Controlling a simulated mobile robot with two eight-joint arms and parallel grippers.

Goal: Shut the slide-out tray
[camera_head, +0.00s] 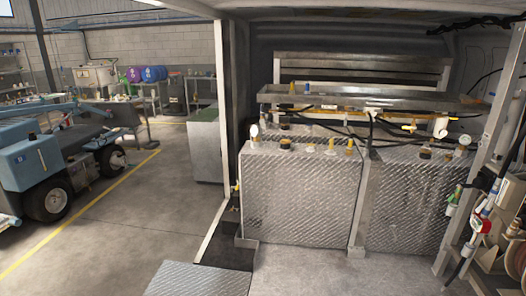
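A long, shallow metal tray (375,101) lies across the bay above two diamond-plate tanks, the left tank (300,195) and the right tank (415,205). A flat diamond-plate panel (200,280) juts in at the bottom edge, low in front of the bay, and is cut off by the frame. I cannot tell for sure which of these is the slide-out tray, or how far out it stands. Neither of my grippers is in view.
Black hoses and yellow-handled valves (410,127) run over the tanks. Hose nozzles (483,225) hang at the right post. A blue vehicle (50,165) stands at the left, and a grey cabinet (205,147) beside the bay. The floor (120,235) between is clear.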

